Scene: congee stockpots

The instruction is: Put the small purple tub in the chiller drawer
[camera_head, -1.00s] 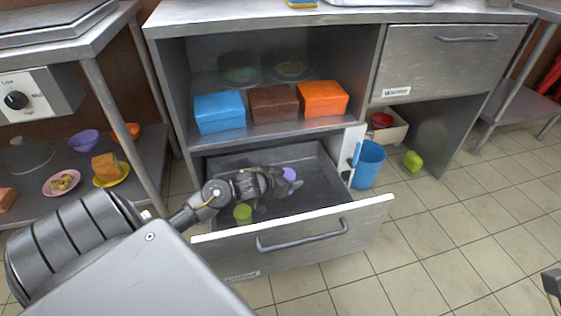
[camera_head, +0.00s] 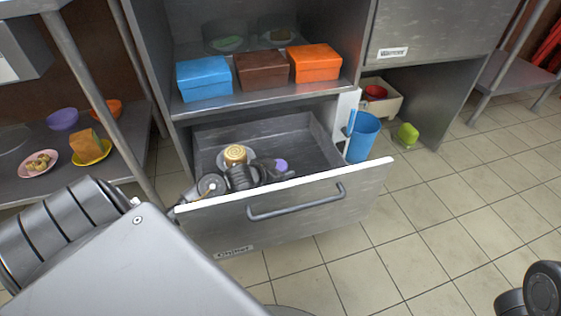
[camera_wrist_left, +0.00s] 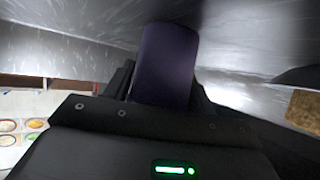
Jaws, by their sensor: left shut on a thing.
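The small purple tub (camera_head: 281,165) is inside the open chiller drawer (camera_head: 335,172). My left gripper (camera_head: 272,170) reaches over the drawer's left side and is shut on the tub. In the left wrist view the tub (camera_wrist_left: 165,65) stands dark purple between the fingers, with grey metal drawer surfaces around it. The drawer front hides the tub's lower part in the head view, so I cannot tell whether it touches the drawer floor. My right gripper is not in view.
A round tan item (camera_head: 235,154) on a pale plate is in the drawer beside my left gripper. Blue (camera_head: 204,80), brown (camera_head: 262,71) and orange (camera_head: 315,63) boxes stand on the shelf above. A blue bin (camera_head: 362,138) stands right of the drawer. The drawer's right part looks clear.

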